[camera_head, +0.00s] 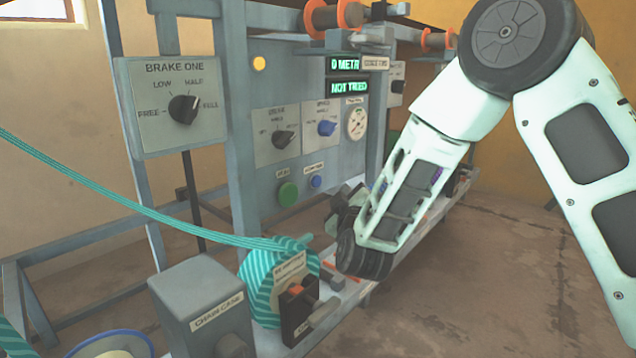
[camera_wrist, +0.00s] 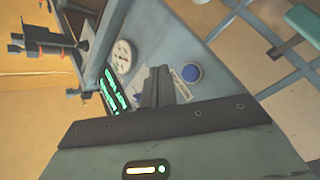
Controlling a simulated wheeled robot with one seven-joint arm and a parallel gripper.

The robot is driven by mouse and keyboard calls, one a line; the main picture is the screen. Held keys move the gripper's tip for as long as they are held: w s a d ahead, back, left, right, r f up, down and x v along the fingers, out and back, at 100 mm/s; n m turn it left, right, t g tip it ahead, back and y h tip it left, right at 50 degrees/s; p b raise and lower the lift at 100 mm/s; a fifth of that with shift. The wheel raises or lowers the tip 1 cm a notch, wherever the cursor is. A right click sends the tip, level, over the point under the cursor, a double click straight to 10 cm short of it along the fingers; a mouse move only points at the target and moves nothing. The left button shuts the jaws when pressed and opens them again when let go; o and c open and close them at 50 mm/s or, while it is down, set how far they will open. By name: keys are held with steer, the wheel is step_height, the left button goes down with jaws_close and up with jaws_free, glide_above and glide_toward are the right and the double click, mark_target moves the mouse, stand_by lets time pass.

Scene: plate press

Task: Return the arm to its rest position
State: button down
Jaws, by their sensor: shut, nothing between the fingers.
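My gripper shows in the wrist view (camera_wrist: 158,82) with its two dark fingers together and nothing between them. The fingers point toward the grey control panel (camera_wrist: 215,100), with a round gauge (camera_wrist: 121,57) and a blue button (camera_wrist: 192,72) beyond them. In the head view, my pale green arm (camera_head: 415,180) comes down from the upper right and bends at a dark round joint. Its dark wrist end (camera_head: 364,258) is low in front of the panel, above the ledge. The fingertips are hard to make out there.
The brake one box (camera_head: 170,105) is at left, its knob near full. The displays (camera_head: 346,75) read "0 METR" and "NOT TRIED". A chain case (camera_head: 190,290), a teal striped roll (camera_head: 258,287) and a small lever block (camera_head: 297,312) stand below. Open floor (camera_head: 500,270) lies right.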

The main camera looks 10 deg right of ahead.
stand_by(0.4)
steer(key=s+a+r+n+g+y+p, duration=0.15)
steer(key=s+a+g+y+p, duration=0.6)
steer(key=s+a, duration=0.8)
steer(key=s+d+r+m+g+h+p, duration=0.1)
steer(key=s+d+r+g, duration=0.2)
steer(key=s, duration=0.5)
steer(key=s+d+g+h+p, duration=0.2)
steer(key=s+d+g, duration=0.15)
steer(key=s, duration=0.55)
steer(key=s+d+r+m+g+h+p, duration=0.1)
steer(key=s+d+r+g, duration=0.15)
steer(key=s+g, duration=0.4)
step_height(320, 180, up, 36)
steer(key=s+t+p, duration=0.1)
steer(key=t+p, duration=0.1)
steer(key=p, duration=3.5)
